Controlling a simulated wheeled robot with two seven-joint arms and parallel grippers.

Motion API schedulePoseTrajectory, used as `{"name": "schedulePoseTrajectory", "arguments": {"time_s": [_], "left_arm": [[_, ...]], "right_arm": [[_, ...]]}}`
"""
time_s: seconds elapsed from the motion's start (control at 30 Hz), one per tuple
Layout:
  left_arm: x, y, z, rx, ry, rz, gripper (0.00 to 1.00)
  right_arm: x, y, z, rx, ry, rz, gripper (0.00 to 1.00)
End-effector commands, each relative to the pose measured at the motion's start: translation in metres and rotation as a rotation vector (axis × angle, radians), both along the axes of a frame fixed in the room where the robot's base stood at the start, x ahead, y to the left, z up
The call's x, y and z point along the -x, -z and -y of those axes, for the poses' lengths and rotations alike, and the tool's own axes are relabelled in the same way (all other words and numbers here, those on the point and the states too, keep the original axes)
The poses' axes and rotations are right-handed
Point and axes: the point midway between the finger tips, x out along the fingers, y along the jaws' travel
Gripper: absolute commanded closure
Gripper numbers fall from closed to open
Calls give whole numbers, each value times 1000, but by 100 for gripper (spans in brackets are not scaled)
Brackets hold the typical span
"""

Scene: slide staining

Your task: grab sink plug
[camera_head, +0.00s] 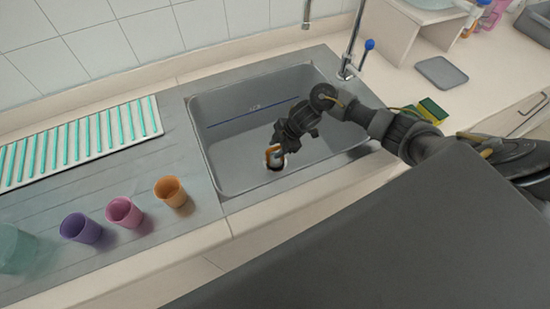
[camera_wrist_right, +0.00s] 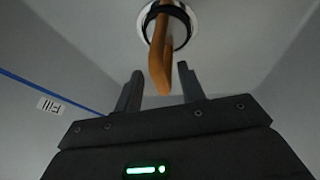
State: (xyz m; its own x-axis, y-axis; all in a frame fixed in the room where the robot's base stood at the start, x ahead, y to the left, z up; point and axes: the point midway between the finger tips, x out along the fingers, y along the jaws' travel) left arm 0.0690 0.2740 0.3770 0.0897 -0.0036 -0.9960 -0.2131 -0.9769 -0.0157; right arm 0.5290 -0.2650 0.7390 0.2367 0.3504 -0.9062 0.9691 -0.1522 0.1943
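The sink plug (camera_wrist_right: 161,62) has an orange handle that stands out from a dark round base. The base sits at the silver drain ring (camera_wrist_right: 145,12) in the wrist view. In the head view, part of the orange handle (camera_head: 269,151) shows at the drain on the sink floor, partly hidden by my right gripper (camera_head: 279,149). In the wrist view my right gripper (camera_wrist_right: 158,76) is open. Its two fingers stand on either side of the handle's end, with a visible gap on both sides. My left gripper is not in view.
The grey sink (camera_head: 225,150) has walls around my right gripper. A faucet (camera_head: 347,68) stands behind it. Orange (camera_head: 171,192), pink (camera_head: 124,213) and purple (camera_head: 81,230) cups stand on the left counter near a striped rack (camera_head: 75,140). A sponge (camera_head: 432,111) lies at right.

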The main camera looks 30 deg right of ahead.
Motion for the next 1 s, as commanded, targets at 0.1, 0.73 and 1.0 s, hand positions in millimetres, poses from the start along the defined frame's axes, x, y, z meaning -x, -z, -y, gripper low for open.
{"name": "schedulePoseTrajectory", "arguments": {"time_s": [0.1, 0.73, 1.0], "left_arm": [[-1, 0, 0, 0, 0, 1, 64], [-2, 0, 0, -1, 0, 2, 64], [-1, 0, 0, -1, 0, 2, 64]], "right_arm": [[-1, 7, -2, 1, 0, 0, 61], [-2, 6, -2, 0, -1, 1, 100], [-2, 6, -2, 0, 0, 2, 100]]}}
